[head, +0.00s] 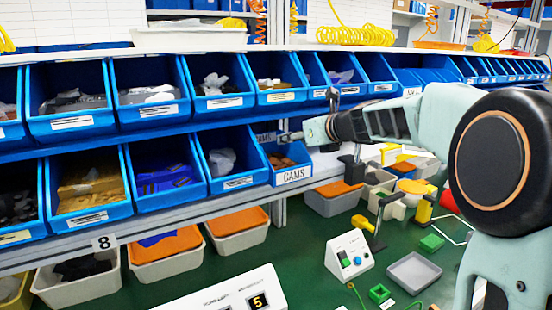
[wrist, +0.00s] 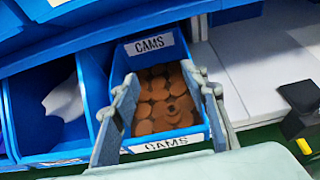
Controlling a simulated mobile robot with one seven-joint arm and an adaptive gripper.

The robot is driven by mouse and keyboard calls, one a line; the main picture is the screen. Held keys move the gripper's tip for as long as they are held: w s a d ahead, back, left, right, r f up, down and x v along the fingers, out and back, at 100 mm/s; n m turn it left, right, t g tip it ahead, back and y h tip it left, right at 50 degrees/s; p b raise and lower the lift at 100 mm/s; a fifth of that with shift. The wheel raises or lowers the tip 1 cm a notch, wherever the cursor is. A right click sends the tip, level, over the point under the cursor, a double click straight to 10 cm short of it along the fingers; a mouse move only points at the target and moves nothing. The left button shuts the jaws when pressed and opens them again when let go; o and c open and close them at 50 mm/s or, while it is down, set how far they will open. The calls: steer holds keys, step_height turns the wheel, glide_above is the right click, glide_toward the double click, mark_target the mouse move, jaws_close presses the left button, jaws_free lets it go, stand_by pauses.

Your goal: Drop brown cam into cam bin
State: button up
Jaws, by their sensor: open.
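The cam bin (head: 292,177) is a blue bin labelled CAMS on the lower shelf row. In the wrist view the cam bin (wrist: 205,131) lies straight ahead, with brown round cams (wrist: 150,108) heaped inside it. My gripper (head: 284,137) is over the bin, pointing left. In the wrist view my gripper's fingers (wrist: 160,78) are spread apart over the bin's left and right sides. No cam is held between them.
Blue bins fill both shelf rows; a neighbouring bin (head: 227,160) holds a pale bag. The upper bin row lies close above my gripper. On the green table stand a control box (head: 349,255), a grey tray (head: 414,272) and several fixtures. A white surface lies right of the bin.

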steer(key=v, duration=1.1)
steer(key=shift+s+d, duration=0.25)
steer(key=shift+s, duration=0.05)
